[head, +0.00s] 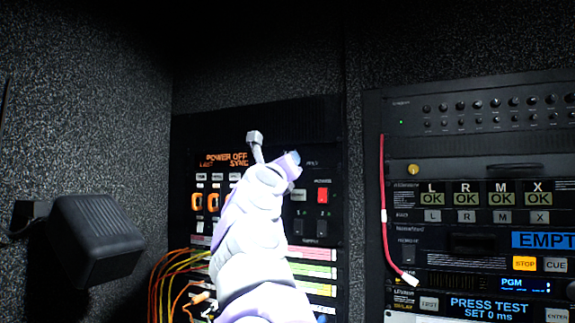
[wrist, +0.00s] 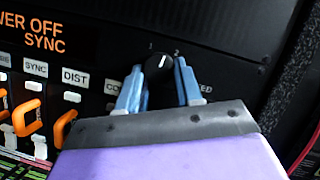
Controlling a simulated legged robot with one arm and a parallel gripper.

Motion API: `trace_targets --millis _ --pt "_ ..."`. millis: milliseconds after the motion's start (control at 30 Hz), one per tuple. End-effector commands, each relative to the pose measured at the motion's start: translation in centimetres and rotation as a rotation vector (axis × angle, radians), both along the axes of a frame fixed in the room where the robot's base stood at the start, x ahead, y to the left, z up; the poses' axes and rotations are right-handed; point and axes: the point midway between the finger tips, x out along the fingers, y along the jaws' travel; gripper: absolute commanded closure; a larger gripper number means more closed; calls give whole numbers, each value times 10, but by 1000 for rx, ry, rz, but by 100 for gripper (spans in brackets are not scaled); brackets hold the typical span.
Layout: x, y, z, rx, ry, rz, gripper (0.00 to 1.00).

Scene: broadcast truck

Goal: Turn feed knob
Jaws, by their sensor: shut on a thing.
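The feed knob (wrist: 158,66) is a small round black knob with a pale pointer mark, in the wrist view. The numbers 1 and 2 are printed above it, and the end of a label, "EED", shows to its right. My gripper (wrist: 159,72) has its two blue fingers on either side of the knob and is shut on it. In the head view my gripper (head: 292,161) is up against the dark left rack panel (head: 262,115). The knob is hidden behind my arm there.
An amber "POWER OFF" display (head: 226,160) and orange handles (head: 197,201) lie left of my arm. A red power switch (head: 322,194) is close on the right. Coloured cables (head: 168,272) hang below left. A black box (head: 95,240) juts from the left wall.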

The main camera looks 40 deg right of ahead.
Motion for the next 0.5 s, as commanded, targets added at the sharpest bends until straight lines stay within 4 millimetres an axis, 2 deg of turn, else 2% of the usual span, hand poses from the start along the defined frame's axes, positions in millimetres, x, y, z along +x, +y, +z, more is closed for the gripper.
trace_targets --millis 500 --pt "-3 3 9 -130 211 7 95"
